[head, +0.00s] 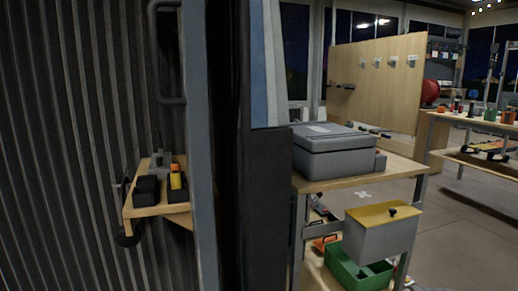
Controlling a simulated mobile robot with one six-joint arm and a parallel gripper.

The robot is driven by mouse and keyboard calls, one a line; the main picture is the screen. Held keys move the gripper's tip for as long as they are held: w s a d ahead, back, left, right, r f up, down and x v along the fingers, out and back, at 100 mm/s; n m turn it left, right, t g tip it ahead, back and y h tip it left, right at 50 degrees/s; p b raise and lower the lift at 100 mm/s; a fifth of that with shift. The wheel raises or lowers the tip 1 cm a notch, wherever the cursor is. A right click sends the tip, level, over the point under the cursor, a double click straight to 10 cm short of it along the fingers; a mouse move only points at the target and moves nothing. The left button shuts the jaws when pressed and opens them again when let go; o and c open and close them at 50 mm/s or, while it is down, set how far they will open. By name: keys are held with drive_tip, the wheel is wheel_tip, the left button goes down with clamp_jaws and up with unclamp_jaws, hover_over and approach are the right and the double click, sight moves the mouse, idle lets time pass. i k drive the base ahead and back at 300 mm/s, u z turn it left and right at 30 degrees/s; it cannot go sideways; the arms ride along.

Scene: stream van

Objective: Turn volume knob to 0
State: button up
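I see nothing that I can make out as a volume knob. A grey box with a yellow top (372,236) hangs low at the front of a workbench (402,178). A small dark knob-like piece (392,211) sits on its top; I cannot tell whether it is a volume knob, and I see no marks or pointer on it. A closed grey case (335,158) stands on the workbench. My gripper is not in view.
A dark post (265,205) stands close in front. At left, a small wooden shelf (150,211) holding black bins juts from a ribbed dark wall (60,150). A green crate (340,274) sits under the workbench. Open floor (450,240) lies at right.

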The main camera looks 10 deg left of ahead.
sight(159, 160)
drive_tip(key=z, duration=0.35)
drive_tip(key=k, duration=1.15)
drive_tip(key=u, duration=1.75)
drive_tip(key=i, duration=1)
drive_tip(key=u, duration=0.05)
